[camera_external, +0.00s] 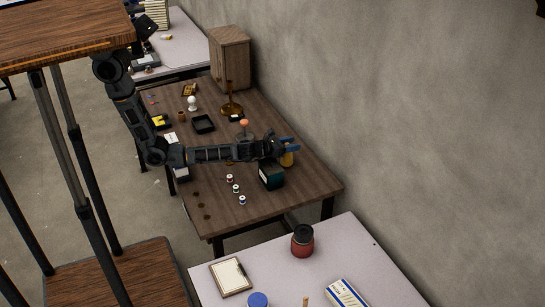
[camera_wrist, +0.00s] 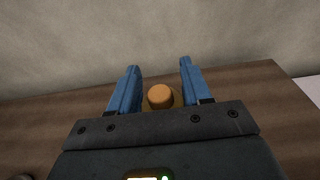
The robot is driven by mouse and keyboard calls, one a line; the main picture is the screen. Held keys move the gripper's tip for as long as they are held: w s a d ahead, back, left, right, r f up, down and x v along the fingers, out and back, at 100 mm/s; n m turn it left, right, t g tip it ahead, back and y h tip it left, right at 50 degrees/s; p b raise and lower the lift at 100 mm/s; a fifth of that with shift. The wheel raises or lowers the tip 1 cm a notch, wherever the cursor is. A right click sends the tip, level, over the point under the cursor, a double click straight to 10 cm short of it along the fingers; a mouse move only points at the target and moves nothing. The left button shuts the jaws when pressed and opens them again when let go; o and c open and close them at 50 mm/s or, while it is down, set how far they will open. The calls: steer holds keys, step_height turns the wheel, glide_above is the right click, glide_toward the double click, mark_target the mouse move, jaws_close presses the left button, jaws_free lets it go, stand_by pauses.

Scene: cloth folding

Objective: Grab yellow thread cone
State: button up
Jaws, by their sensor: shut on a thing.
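The yellow thread cone (camera_external: 287,159) stands at the right side of the brown wooden table, partly hidden by my gripper. In the wrist view, its orange-tan round top (camera_wrist: 160,96) shows between the two blue fingers. My gripper (camera_external: 291,145) reaches across the table from the left, with its blue fingers around the cone; it also shows in the wrist view (camera_wrist: 159,68). The jaws are shut on the cone. Its lower part is hidden by the gripper body, and I cannot tell whether it touches the table.
A dark green box (camera_external: 271,175) stands close below my gripper. Several small thread spools (camera_external: 236,189) lie to the left. A gold stand (camera_external: 231,108), a black tray (camera_external: 203,124) and a wooden cabinet (camera_external: 231,58) are farther back. The wall is close on the right.

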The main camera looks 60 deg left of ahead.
jaws_close()
